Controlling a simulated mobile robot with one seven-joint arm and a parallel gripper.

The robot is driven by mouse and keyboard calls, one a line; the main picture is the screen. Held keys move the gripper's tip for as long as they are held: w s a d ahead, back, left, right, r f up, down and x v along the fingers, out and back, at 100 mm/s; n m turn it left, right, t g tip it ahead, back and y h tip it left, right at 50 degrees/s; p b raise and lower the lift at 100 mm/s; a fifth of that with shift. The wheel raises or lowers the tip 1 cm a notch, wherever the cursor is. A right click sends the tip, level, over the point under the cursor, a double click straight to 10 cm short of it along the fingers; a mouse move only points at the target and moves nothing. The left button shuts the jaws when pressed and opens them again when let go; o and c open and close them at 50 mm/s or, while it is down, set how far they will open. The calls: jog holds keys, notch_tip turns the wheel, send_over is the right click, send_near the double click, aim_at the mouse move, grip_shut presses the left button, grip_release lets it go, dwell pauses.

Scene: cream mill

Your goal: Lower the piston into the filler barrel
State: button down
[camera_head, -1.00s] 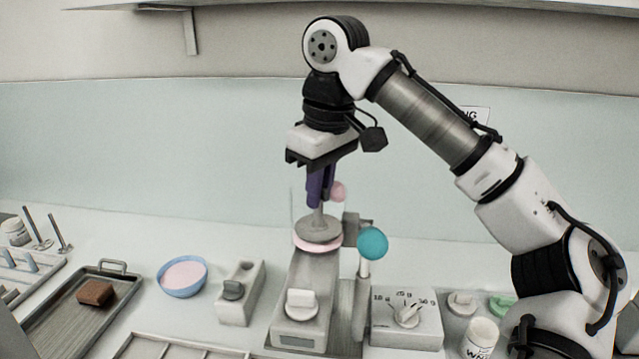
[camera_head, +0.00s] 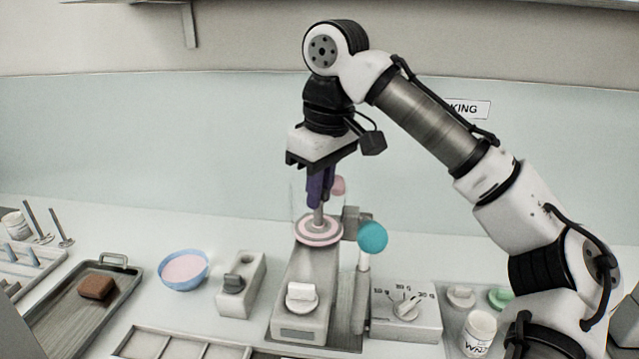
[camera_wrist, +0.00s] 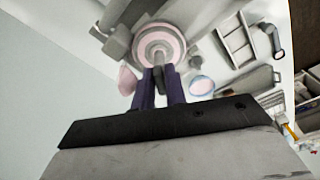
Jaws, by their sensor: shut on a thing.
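My gripper (camera_head: 318,190) points down with its purple fingers shut on the rod of the piston. The piston (camera_head: 318,221) is a grey disc on an upright grey rod. It sits within the clear filler barrel (camera_head: 297,200), whose walls are faint, low near the pink ring at its base. In the wrist view the fingers (camera_wrist: 159,88) close on the rod, and the piston (camera_wrist: 158,45) shows ringed by pink. The filler machine body (camera_head: 305,275) stands below. How far the disc is from the barrel's floor is hard to tell.
A teal ball (camera_head: 372,236) on a post stands close right of the barrel. A dial box (camera_head: 405,310) and a white jar (camera_head: 479,332) are farther right. A blue bowl (camera_head: 183,283) of pink stuff and a tray (camera_head: 60,330) with a brown block lie left.

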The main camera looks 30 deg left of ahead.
dwell(0.3)
jog(key=c, duration=1.3)
grip_release()
jog(key=shift+c, duration=0.2)
notch_tip(320, 180, up, 6)
jog(key=p, duration=0.7)
jog(key=shift+p, duration=0.35)
jog(key=shift+f, duration=0.1)
